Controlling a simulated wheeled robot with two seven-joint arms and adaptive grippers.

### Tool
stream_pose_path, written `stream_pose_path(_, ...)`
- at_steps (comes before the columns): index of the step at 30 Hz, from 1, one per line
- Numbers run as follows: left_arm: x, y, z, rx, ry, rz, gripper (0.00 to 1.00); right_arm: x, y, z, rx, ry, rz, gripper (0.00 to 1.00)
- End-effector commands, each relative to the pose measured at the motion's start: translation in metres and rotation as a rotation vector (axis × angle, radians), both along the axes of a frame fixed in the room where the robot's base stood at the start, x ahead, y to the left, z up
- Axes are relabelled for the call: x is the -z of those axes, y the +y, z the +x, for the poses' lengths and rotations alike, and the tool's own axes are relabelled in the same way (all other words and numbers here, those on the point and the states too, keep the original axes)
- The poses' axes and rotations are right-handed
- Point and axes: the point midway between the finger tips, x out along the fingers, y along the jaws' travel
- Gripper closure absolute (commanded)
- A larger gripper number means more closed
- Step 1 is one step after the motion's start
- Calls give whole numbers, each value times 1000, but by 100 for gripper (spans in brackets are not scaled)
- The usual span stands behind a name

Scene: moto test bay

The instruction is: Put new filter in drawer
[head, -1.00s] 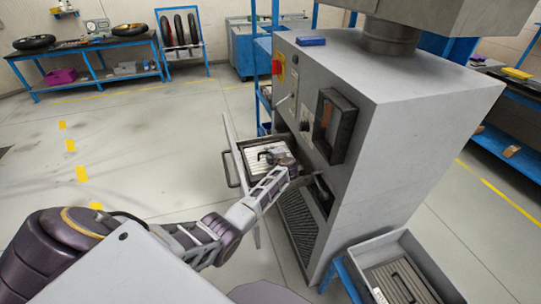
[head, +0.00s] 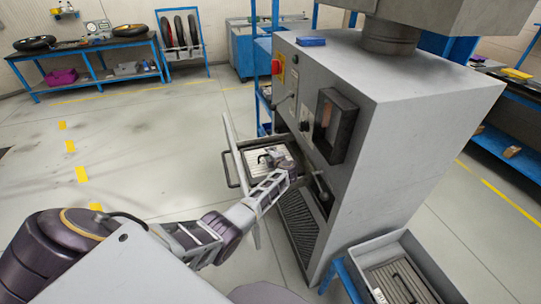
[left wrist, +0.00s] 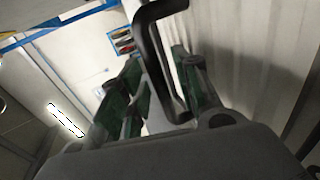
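A pale pleated filter (head: 256,168) lies in the open drawer (head: 233,167) on the left side of the grey machine. My left gripper (head: 268,158) reaches over this filter from the front. In the left wrist view its greenish fingers (left wrist: 160,95) stand apart. The filter's black handle (left wrist: 160,55) rises between them, with the pale ribbed surface (left wrist: 240,45) to the right. I cannot tell whether a finger touches the handle. Another, greyer filter (head: 395,280) with a dark handle lies in a grey tray (head: 418,262) at lower right. My right gripper is out of view.
The grey machine (head: 400,130) stands right beside my left arm. A thin upright door panel (head: 229,135) stands open at the drawer. A small lever (head: 322,186) shows on the machine's front. The floor (head: 150,150) to the left is clear.

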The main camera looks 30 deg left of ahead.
Motion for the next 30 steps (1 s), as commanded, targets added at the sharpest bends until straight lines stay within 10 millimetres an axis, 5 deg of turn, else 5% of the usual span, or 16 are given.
stream_pose_path(14,-3,-5,-3,1,0,-1,68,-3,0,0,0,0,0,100)
stream_pose_path(30,-17,-37,-28,2,-1,-2,68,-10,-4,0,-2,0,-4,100)
